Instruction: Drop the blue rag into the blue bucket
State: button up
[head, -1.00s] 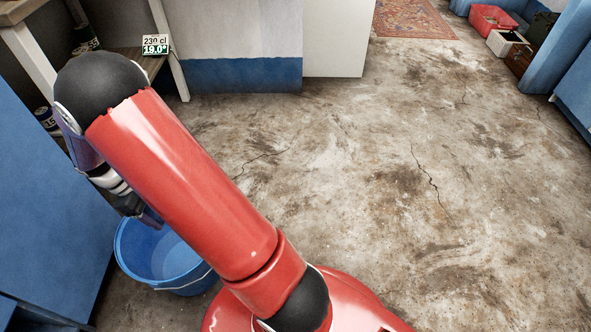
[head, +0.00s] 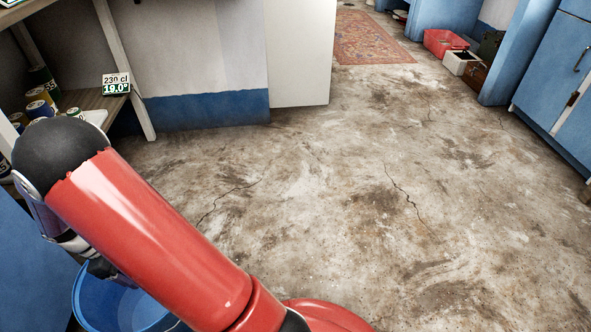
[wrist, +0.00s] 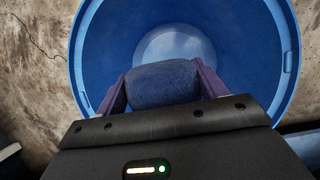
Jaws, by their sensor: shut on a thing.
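The blue bucket (head: 112,305) stands on the floor at the lower left of the head view, partly hidden by my red arm and cut by the picture's lower edge. In the wrist view the bucket (wrist: 250,60) is seen from above, its open mouth filling most of the picture. My gripper (wrist: 163,85) is shut on the blue rag (wrist: 162,82), which is bunched between the two fingers. The rag shows against the bucket's inside; I cannot tell how high it is above the rim. In the head view the rag is hidden.
A shelf (head: 95,100) with several cans and a small sign (head: 116,84) stands at the left. A white panel (head: 300,50) stands behind. A patterned rug (head: 370,40), a red box (head: 445,42) and blue cabinets (head: 560,75) are farther off. The middle floor is clear.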

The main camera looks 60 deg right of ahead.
jog(key=o, duration=1.2)
jog(key=p+v, duration=0.1)
jog(key=v, duration=0.7)
jog(key=shift+p, duration=0.35)
